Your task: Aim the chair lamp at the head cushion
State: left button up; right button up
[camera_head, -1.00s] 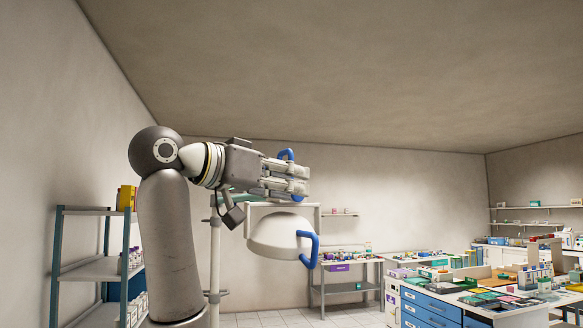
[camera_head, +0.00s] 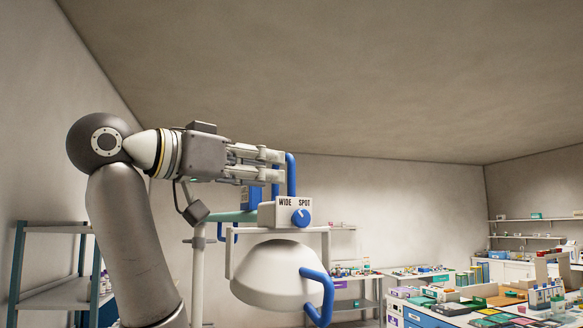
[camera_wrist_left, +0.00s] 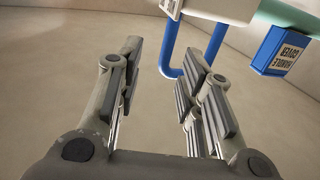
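The chair lamp has a white dome head (camera_head: 272,278) hanging in a frame, with a blue handle (camera_head: 328,300) on its right side. Above it sits a white box (camera_head: 268,214) marked WIDE and SPOT, with a blue dial (camera_head: 301,217). Another blue handle (camera_head: 291,172) rises at this box; its loop also shows in the left wrist view (camera_wrist_left: 167,58). My left gripper (camera_head: 282,166) is open and empty, its fingertips close to this upper handle. In the wrist view the loop appears between the fingertips (camera_wrist_left: 165,62); contact cannot be told. The head cushion and right gripper are not in view.
A blue handle-cover box (camera_wrist_left: 283,50) hangs on the green lamp arm (camera_head: 232,216), beside a pale pole (camera_head: 198,265). A shelf rack (camera_head: 52,284) stands at left. Worktables with supplies (camera_head: 490,312) stand at right.

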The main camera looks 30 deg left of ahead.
aim_at(291, 177)
pick_arm(q)
jog(key=x, duration=0.3)
jog(key=a+p+x, duration=0.1)
jog(key=shift+w+d, duration=0.1)
jog(key=shift+w, duration=0.15)
jog(key=p+x, duration=0.1)
jog(key=x, duration=0.1)
jog(key=shift+w+d+f, duration=0.1)
jog(key=shift+w+f, duration=0.05)
jog(key=shift+w, duration=0.25)
jog(key=shift+w+d, duration=0.1)
jog(key=shift+w, duration=0.1)
jog(key=shift+c, duration=1.2)
jog(key=c, duration=0.5)
grip_shut()
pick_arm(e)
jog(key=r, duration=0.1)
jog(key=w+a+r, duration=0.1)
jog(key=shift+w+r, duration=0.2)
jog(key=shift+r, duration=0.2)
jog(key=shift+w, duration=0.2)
